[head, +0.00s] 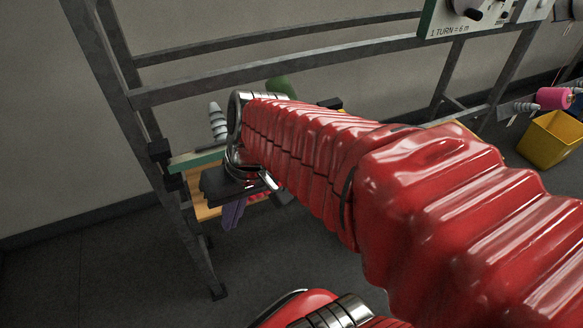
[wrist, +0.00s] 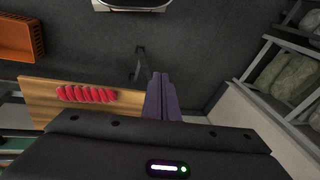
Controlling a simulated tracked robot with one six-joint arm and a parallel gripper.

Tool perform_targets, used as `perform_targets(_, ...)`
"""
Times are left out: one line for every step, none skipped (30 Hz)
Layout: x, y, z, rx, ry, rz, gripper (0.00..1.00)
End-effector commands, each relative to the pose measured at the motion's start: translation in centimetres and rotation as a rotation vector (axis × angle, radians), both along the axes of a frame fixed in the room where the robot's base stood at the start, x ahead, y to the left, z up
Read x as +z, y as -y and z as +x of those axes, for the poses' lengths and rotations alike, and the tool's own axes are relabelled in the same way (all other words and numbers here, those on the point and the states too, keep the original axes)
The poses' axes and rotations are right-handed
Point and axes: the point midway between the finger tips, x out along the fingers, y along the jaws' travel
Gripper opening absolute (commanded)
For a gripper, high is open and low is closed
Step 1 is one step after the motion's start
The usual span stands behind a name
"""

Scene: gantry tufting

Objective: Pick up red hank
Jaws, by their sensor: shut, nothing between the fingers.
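The red hank (wrist: 87,94), a row of twisted red loops, lies on a wooden board (wrist: 130,102) in the wrist view. My gripper (wrist: 160,80) has purple fingers shut together with nothing between them. In the wrist view the fingers are to the right of the hank, by the board's right end, apart from the hank. In the head view my gripper (head: 232,215) points down beside the wooden shelf, and a small bit of the red hank (head: 258,196) shows behind it. My red-sleeved arm and wrist hide much of the shelf there.
A grey metal frame (head: 270,75) stands along the wall, with a post close left of my gripper. A grey cone (head: 217,122) and a green item (head: 281,87) are near my wrist. A yellow bin (head: 550,139) and pink spool (head: 553,98) are far right. An orange crate (wrist: 20,40) is upper left.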

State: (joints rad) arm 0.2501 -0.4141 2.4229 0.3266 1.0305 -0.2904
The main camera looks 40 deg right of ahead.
Motion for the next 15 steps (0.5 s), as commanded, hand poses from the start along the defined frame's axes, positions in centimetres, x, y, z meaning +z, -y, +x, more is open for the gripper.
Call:
perform_targets(-0.6,0.3,0.3,-0.015,-0.028,0.037,0.00)
perform_targets(-0.9,0.3,0.4,-0.020,-0.040,0.060,0.00)
perform_targets(-1.3,0.4,0.7,-0.028,-0.054,0.090,0.00)
perform_targets(-1.5,0.5,0.9,-0.035,-0.064,0.112,0.00)
perform_targets(-1.8,0.6,1.1,-0.038,-0.073,0.136,0.00)
perform_targets(-2.1,0.8,1.4,-0.048,-0.083,0.168,0.00)
perform_targets(-2.4,0.9,1.6,-0.055,-0.091,0.192,0.00)
perform_targets(-2.6,1.0,1.8,-0.061,-0.097,0.215,0.00)
perform_targets(-2.9,1.2,2.1,-0.071,-0.105,0.249,0.00)
perform_targets(-3.1,1.3,2.3,-0.079,-0.109,0.274,0.00)
perform_targets(-3.3,1.5,2.6,-0.087,-0.111,0.298,0.00)
perform_targets(-3.6,1.7,2.9,-0.097,-0.114,0.332,0.00)
perform_targets(-3.8,1.9,3.2,-0.105,-0.115,0.358,0.00)
perform_targets(-4.0,2.2,3.5,-0.114,-0.116,0.382,0.00)
perform_targets(-4.3,2.5,3.8,-0.126,-0.115,0.415,0.00)
